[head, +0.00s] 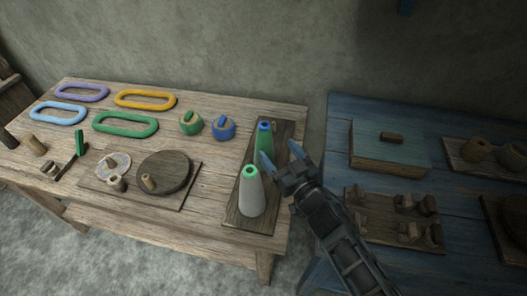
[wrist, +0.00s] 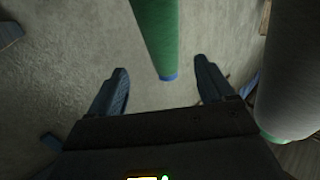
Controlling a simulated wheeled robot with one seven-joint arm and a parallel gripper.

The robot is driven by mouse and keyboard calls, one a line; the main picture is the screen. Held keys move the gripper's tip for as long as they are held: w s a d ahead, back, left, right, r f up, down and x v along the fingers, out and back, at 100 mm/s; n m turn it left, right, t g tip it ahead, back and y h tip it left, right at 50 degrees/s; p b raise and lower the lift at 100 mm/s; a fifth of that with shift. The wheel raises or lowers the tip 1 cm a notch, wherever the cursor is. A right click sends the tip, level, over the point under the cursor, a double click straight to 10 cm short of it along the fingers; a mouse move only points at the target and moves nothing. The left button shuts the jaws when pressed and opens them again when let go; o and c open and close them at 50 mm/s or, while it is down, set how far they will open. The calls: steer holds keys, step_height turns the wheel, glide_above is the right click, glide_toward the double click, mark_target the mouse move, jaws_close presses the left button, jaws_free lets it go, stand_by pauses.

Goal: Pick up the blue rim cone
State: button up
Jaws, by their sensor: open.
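The blue rim cone (head: 264,136) is green with a blue top and stands upright on a dark board at the right end of the wooden table. In the wrist view, its green body and blue end (wrist: 158,38) show between the two fingertips. My gripper (head: 281,158) is open and empty, just right of this cone in the head view, and one finger hides part of its lower body. From these views I cannot tell whether a finger touches it. A pale grey cone with a green rim (head: 251,192) stands nearer on the same board and shows at right in the wrist view (wrist: 297,75).
The dark board (head: 236,213) holds both cones. Green (head: 191,123) and blue (head: 223,128) round pots stand to the left, with several coloured oval rings behind. A round wooden disc (head: 172,165) lies left of the board. A blue table (head: 335,135) with wooden pieces stands right.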

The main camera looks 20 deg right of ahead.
mark_target(269, 141)
steer(key=shift+w+a+r, duration=0.1)
steer(key=shift+w+a, duration=0.1)
steer(key=shift+w, duration=1.1)
steer(key=shift+w+a+f, duration=0.1)
steer(key=shift+w+a, duration=0.05)
steer(key=shift+w, duration=1.1)
steer(key=shift+w+a+r, duration=0.1)
steer(key=shift+w+a, duration=0.1)
steer(key=shift+w, duration=1.1)
steer(key=shift+c, duration=0.4)
steer(key=c, duration=1.4)
